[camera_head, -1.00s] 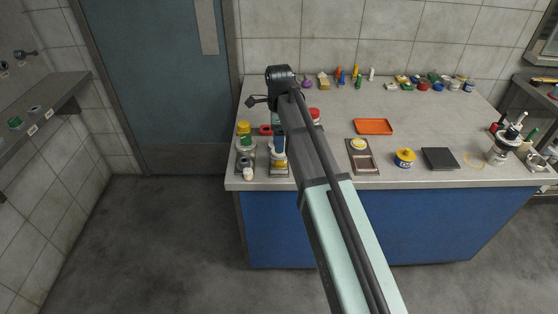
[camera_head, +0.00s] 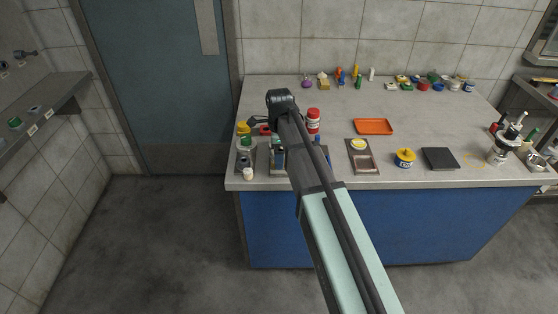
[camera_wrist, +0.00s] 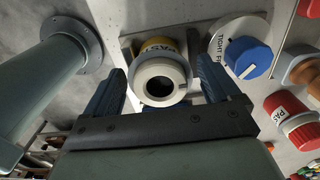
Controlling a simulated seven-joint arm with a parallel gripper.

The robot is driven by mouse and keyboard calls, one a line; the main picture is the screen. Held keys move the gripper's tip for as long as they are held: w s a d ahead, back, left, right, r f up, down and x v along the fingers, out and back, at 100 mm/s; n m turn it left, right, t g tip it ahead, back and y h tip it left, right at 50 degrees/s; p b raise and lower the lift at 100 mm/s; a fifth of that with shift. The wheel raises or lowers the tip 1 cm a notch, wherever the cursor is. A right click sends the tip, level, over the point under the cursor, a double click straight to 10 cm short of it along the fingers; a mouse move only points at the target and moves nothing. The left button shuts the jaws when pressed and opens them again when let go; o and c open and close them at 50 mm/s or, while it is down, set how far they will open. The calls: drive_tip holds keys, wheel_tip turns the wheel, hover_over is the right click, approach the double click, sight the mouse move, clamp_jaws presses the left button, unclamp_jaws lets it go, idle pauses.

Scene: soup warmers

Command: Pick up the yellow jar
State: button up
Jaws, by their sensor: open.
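The yellow jar (camera_wrist: 158,45) shows in the wrist view, seen from above. It has a yellow band with dark lettering and a pale ring-shaped top with a dark centre, and stands on a grey plate. My gripper (camera_wrist: 166,84) is open, with one blue finger on each side of the jar. I cannot tell whether either finger touches it. In the head view my gripper (camera_head: 278,160) is low at the front left of the counter, and my arm and hand hide the jar there.
Right of the jar is a white disc with a blue cap (camera_wrist: 247,57), then a red-lidded jar (camera_wrist: 292,122). On the counter stand an orange tray (camera_head: 374,127), a yellow-lidded jar (camera_head: 405,158) and a dark plate (camera_head: 440,158). The counter's middle is mostly free.

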drive_tip(key=shift+c, duration=0.4)
drive_tip(key=c, duration=1.2)
drive_tip(key=shift+o, duration=0.2)
drive_tip(key=shift+r, duration=0.1)
